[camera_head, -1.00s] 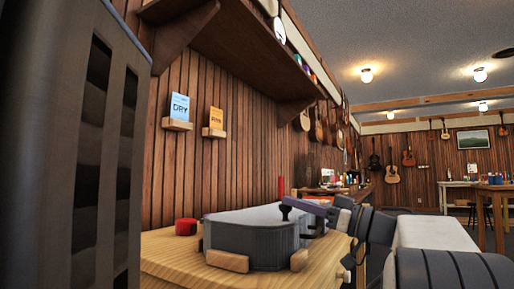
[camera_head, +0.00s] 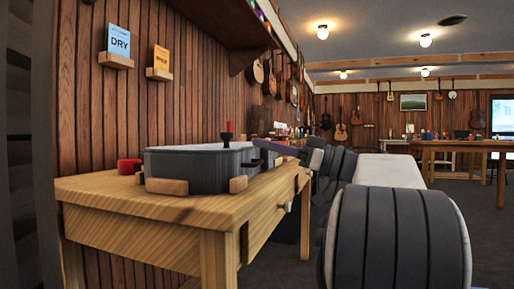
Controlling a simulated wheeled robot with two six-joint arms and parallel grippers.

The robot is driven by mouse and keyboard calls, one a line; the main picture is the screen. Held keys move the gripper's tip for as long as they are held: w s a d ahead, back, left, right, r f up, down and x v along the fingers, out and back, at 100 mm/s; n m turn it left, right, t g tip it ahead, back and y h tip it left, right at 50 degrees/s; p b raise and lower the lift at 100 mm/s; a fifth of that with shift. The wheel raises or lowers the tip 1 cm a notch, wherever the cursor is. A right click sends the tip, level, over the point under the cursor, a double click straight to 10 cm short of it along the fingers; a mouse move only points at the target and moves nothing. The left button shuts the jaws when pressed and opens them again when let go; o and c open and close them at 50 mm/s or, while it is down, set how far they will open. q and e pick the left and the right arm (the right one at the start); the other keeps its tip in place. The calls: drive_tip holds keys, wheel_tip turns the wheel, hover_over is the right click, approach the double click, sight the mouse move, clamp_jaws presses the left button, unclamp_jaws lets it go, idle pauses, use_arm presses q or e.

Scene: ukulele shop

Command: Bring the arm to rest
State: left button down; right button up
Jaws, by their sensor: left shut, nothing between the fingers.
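My left arm comes in at the lower right and reaches forward to the bench. My left gripper (camera_head: 272,148) is small and partly in shadow at the right rim of a grey, rounded tub-like form (camera_head: 195,170). It is shut and empty. I cannot tell whether it touches the rim. The form sits on the wooden bench (camera_head: 120,195), with small wooden blocks against its side. A dark knob (camera_head: 226,136) stands up at its far side, left of the gripper. My right gripper is not in view.
A red round container (camera_head: 129,166) stands left of the form. Blue (camera_head: 119,40) and orange (camera_head: 161,57) cards sit on small wall ledges above the bench. Guitars hang farther back. Open floor (camera_head: 487,225) lies right of the bench, before a far table (camera_head: 470,145).

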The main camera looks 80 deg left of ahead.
use_arm(q)
drive_tip(key=w+d+f+m+t+y+p, duration=0.1)
drive_tip(key=w+d+f+m+t+p, duration=0.25)
drive_tip(key=w+m+t, duration=0.35)
drive_tip(key=w+d+f+m+t+y+p, duration=0.2)
drive_tip(key=w+f+m+t, duration=0.3)
drive_tip(key=w, duration=0.4)
drive_tip(key=w+d+f+m+t+h+p, duration=0.25)
drive_tip(key=w+d+f+m, duration=0.2)
drive_tip(key=d, duration=0.25)
drive_tip(key=w+d+f+m+t+h+p, duration=0.2)
drive_tip(key=w+d+f+m+t, duration=0.1)
drive_tip(key=w+d+f+m, duration=0.25)
drive_tip(key=s+d+f+m+t+h+p, duration=0.1)
drive_tip(key=d+f+m+h+p, duration=0.2)
drive_tip(key=d, duration=0.6)
drive_tip(key=s+d+f+m+t+h+p, duration=0.15)
drive_tip(key=d+m, duration=0.35)
drive_tip(key=d, duration=0.5)
drive_tip(key=s+d+f+m+g+h+p, duration=0.2)
drive_tip(key=s+d+m+h+p, duration=0.4)
drive_tip(key=s+d, duration=0.7)
wheel_tip(320, 180, up, 37)
drive_tip(key=d+m+p, duration=0.1)
drive_tip(key=d+p, duration=0.1)
drive_tip(key=p, duration=3.5)
drive_tip(key=shift+w+d, duration=0.4)
drive_tip(key=shift+w, duration=0.05)
